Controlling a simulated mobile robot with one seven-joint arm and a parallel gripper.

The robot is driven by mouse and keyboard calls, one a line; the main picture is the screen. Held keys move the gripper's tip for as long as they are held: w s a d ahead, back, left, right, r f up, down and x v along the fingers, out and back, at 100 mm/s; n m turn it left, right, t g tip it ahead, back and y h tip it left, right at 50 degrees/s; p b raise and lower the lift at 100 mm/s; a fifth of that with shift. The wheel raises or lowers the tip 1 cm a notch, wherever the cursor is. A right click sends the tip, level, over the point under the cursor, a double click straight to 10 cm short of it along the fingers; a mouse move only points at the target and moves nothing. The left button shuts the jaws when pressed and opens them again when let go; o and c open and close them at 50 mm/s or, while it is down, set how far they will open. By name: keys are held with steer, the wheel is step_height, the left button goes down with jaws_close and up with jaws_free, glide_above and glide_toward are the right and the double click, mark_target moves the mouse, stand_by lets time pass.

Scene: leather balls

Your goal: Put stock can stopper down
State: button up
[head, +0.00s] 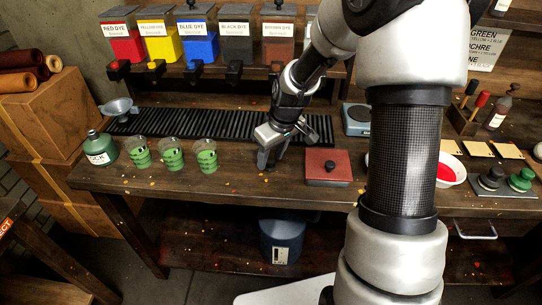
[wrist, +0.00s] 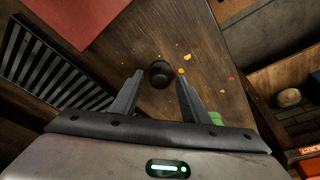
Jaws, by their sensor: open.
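The stock can stopper is a small dark round piece (wrist: 160,75) on the wooden table in the wrist view, between my gripper's two fingertips (wrist: 159,79), with a gap showing on each side. My gripper (head: 268,158) is open, pointing down just above the table in the head view, left of the red block. The stopper is mostly hidden by the fingers there. The green stock can (head: 101,148) stands at the table's left end, its label partly cut off to "OCK".
Several green cups (head: 171,154) stand between the can and my gripper. A red block with a black knob (head: 327,167) lies close on the right. A black slatted rack (head: 205,122) runs behind. Yellow flecks dot the table, and its front edge is near.

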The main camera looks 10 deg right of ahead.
steer(key=shift+d+r, duration=0.1)
steer(key=shift+r, duration=0.5)
steer(key=p+v, duration=0.2)
steer(key=v, duration=0.9)
steer(key=shift+s+r, duration=0.1)
steer(key=shift+r, duration=0.05)
